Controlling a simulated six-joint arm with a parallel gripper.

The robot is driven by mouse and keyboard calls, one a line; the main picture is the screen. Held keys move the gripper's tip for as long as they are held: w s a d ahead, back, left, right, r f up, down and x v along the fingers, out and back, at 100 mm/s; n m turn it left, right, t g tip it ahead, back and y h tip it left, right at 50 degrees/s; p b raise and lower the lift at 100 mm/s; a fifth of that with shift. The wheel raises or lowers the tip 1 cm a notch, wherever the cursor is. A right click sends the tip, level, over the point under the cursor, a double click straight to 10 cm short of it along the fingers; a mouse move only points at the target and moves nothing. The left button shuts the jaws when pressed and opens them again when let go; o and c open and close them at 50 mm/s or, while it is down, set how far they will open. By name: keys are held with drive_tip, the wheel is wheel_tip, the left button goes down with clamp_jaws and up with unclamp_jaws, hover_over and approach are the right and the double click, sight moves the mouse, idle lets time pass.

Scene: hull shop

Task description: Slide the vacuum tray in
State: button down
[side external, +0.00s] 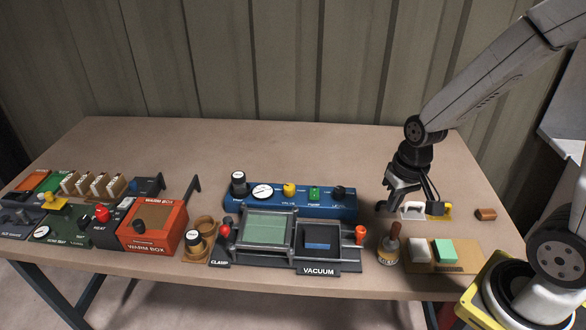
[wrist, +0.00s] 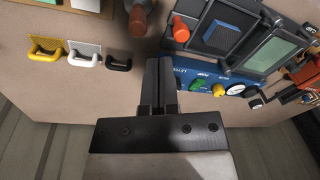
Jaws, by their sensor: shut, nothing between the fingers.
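The vacuum tray (side external: 320,252) sits at the right part of the clamp frame, above the VACUUM label, with a dark blue-topped block (side external: 319,236) on it. An orange-red knob (side external: 360,235) stands at its right end. In the wrist view my gripper (wrist: 158,62) is shut and empty, left of the tray.
Black (wrist: 118,63), white (wrist: 86,60) and yellow (wrist: 50,54) handles lie beside my gripper. A brush-like tool (side external: 390,246) stands right of the knob. The blue gauge panel (side external: 290,205) is behind the frame. The orange warm box (side external: 152,228) is at left. The table's back is clear.

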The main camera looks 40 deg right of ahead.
drive_tip(key=d+f+m+t+y, duration=0.1)
drive_tip(key=d+f+m+y, duration=0.2)
drive_tip(key=d+m+y, duration=0.4)
drive_tip(key=d+m, duration=0.4)
drive_tip(key=m, duration=0.6)
drive_tip(key=shift+w+d+m+t+y, duration=0.3)
drive_tip(key=shift+w+d+t+y, duration=0.05)
drive_tip(key=shift+t+y, duration=0.05)
drive_tip(key=x, duration=0.9)
drive_tip(key=shift+a+f, duration=0.25)
drive_tip(key=shift+f, duration=0.05)
drive_tip(key=a, duration=0.2)
drive_tip(key=shift+w+a+f, duration=0.15)
drive_tip(key=shift+w+a, duration=0.1)
drive_tip(key=shift+w, duration=0.15)
drive_tip(key=shift+w+a, duration=0.25)
drive_tip(key=shift+a, duration=0.45)
drive_tip(key=shift+w+a, duration=0.1)
drive_tip(key=w+a, duration=0.9)
drive_tip(key=shift+w+a, duration=0.1)
drive_tip(key=shift+a, duration=0.1)
